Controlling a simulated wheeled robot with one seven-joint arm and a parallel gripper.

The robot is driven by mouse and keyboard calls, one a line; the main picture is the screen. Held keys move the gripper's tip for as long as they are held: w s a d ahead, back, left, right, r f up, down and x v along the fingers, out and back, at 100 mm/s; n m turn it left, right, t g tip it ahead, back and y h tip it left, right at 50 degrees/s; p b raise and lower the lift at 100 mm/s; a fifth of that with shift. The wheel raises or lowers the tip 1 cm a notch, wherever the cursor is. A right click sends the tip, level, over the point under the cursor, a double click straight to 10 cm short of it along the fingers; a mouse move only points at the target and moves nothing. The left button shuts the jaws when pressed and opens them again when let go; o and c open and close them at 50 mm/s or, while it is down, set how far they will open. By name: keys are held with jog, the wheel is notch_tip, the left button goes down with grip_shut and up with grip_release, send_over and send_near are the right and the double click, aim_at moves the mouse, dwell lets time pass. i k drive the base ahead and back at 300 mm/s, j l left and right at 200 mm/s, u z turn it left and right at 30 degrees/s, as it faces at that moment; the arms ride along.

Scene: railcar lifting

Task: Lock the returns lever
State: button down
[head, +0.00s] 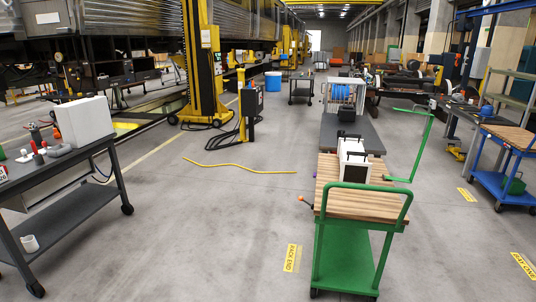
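No lever with a readable returns label shows in the head view. A small orange-tipped piece (302,199) sticks out at the left side of a green cart (345,255) with a wooden top; I cannot tell whether it is a lever. A white box with a dark front (354,160) stands on that cart. Red-handled parts (38,152), too small to make out, stand on the dark wheeled table at the left, beside a pale box (84,121). My gripper is not in view.
The dark table (62,170) stands on casters at left. A yellow lifting column (203,70) and a control post (250,110) stand beyond. A yellow cable (240,168) lies on the floor. A blue cart (505,185) stands at right. The middle floor is mostly clear.

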aim_at(300, 199)
jog(key=i+u, duration=0.1)
jog(key=i, duration=0.5)
jog(key=i+l, duration=0.1)
jog(key=i, duration=0.45)
jog(key=i+l+u, duration=0.15)
jog(key=i, duration=0.45)
jog(key=i+l+u, duration=0.2)
jog(key=i+u, duration=0.25)
jog(key=i+l+u, duration=0.45)
jog(key=i, duration=0.2)
